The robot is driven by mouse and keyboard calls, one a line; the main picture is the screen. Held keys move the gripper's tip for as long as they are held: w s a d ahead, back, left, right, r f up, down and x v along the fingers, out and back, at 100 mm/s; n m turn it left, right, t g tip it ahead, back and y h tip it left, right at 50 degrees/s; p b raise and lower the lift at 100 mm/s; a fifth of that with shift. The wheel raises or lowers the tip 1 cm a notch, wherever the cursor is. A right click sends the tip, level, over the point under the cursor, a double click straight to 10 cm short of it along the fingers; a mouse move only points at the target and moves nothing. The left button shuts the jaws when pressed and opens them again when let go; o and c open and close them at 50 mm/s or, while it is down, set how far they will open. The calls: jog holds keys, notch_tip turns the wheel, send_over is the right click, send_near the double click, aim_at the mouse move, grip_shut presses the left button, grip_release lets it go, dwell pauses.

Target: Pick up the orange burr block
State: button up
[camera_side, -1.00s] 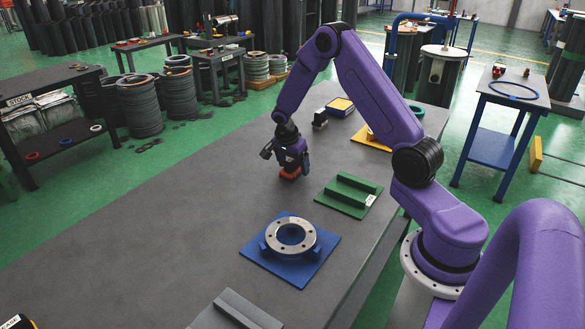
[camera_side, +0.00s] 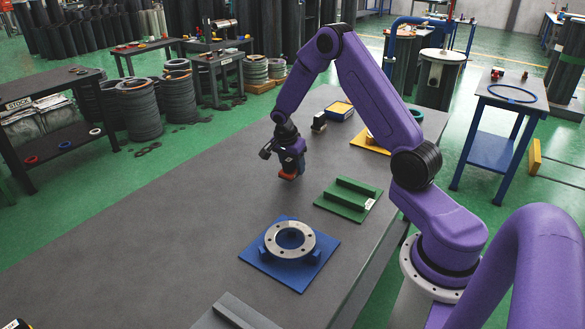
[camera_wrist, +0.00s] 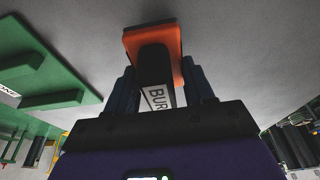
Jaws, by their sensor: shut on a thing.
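The orange burr block (camera_side: 287,176) is at the tip of my gripper (camera_side: 289,169), over the middle of the grey bench. In the wrist view the block's orange part (camera_wrist: 172,42) shows beyond the fingers, with a dark piece and a white label reading "BUR" between them. My gripper (camera_wrist: 160,88) is shut on the block, one finger on each side. In the side view I cannot tell for sure how far the block is from the bench top.
A green fixture plate (camera_side: 348,209) with raised bars lies to the right of the gripper. A blue plate (camera_side: 306,274) with a silver flange ring (camera_side: 290,240) lies nearer the camera. A yellow plate (camera_side: 371,149) and a small dark item (camera_side: 319,122) lie behind.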

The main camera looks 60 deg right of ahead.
jog(key=s+a+r, duration=0.2)
jog(key=s+r, duration=0.3)
jog(key=s, duration=0.1)
jog(key=s+a+r, duration=0.3)
jog(key=s+r, duration=0.3)
jog(key=s, duration=0.1)
jog(key=shift+a+r, duration=0.25)
jog(key=shift+r, duration=0.05)
